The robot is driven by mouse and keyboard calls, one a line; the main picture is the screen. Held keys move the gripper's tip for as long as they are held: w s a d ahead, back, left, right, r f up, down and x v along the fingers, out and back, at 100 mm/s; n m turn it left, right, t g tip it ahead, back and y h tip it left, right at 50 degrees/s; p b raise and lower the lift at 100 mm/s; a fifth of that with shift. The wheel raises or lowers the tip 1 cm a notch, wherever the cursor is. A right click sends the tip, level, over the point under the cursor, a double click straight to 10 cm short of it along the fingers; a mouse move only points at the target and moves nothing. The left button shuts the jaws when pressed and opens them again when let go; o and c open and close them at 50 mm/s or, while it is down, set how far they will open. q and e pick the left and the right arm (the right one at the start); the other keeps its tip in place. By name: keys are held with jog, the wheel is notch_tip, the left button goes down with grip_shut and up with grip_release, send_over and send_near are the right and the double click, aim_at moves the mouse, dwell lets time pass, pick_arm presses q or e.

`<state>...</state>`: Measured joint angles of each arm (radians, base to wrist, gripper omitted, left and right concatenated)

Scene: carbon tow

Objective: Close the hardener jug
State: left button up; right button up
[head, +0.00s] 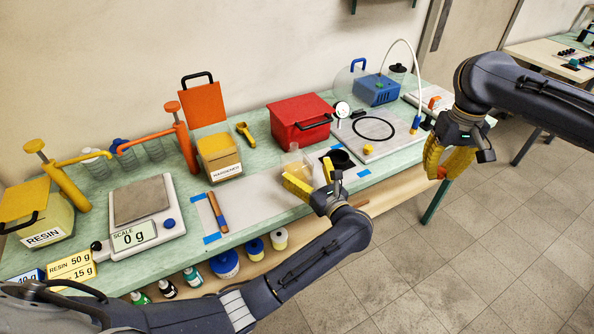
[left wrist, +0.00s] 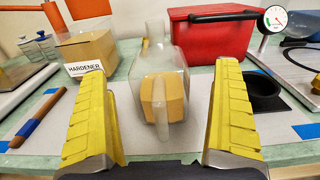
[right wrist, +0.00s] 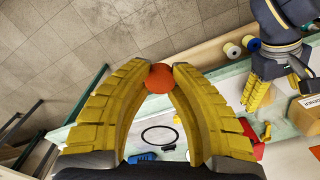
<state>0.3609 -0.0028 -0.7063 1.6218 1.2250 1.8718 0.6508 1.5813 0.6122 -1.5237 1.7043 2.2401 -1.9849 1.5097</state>
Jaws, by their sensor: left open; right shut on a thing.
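The hardener jug (head: 220,157) is a tan box labelled HARDENER at the back of the bench. Its orange lid (head: 203,104) with a black handle stands raised behind it. The jug also shows in the left wrist view (left wrist: 88,52). My left gripper (head: 308,177) is open. A clear pitcher (left wrist: 157,60) with amber contents stands between and beyond its fingers; I cannot tell whether they touch it. My right gripper (head: 446,163) is off the bench's right front edge, shut on a round orange-red piece (right wrist: 160,78).
A scale (head: 142,208) and a RESIN box (head: 44,236) are at the left. Orange and yellow pump handles rise near the jug. A red box (head: 300,120) stands right of it. A black cup (head: 341,160) is near the left gripper.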

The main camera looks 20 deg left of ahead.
aim_at(297, 159)
pick_arm(q)
jog(key=shift+w+a, duration=0.15)
jog(key=shift+x, duration=2.5)
jog(key=shift+a+r, duration=0.1)
jog(key=shift+r, duration=0.05)
jog(key=c, duration=1.7)
jog(key=shift+o, duration=0.2)
jog(key=shift+r, duration=0.15)
notch_tip(297, 159, up, 20)
